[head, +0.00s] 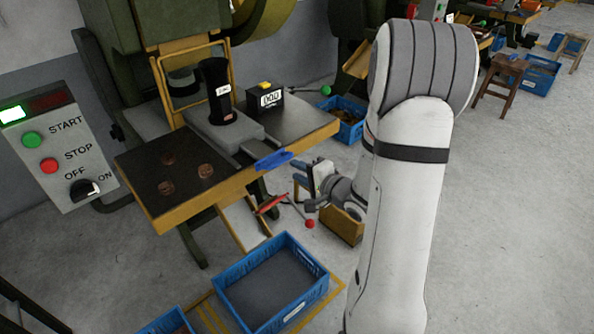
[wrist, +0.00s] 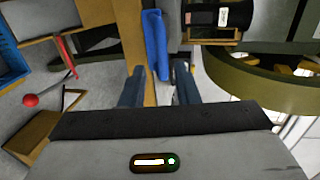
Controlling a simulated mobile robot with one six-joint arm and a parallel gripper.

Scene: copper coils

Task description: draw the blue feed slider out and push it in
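The blue feed slider handle (head: 273,161) sticks out at the front edge of the press table, at the end of a grey slide (head: 240,142). The slide leads back to a black upright cylinder (head: 215,92). My gripper (head: 297,173) is just right of the handle, outside the table edge. In the wrist view the handle (wrist: 156,45) lies ahead, roughly in line with the gap between my two fingers (wrist: 158,82). The fingers are apart with nothing between them. No contact with the handle shows.
Several copper coils (head: 206,170) lie on the table's black mat (head: 187,206). A counter box (head: 266,97) stands behind the slide. A control panel (head: 58,148) is at left. A blue crate (head: 271,284) and a red-balled lever (head: 309,223) are below the table.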

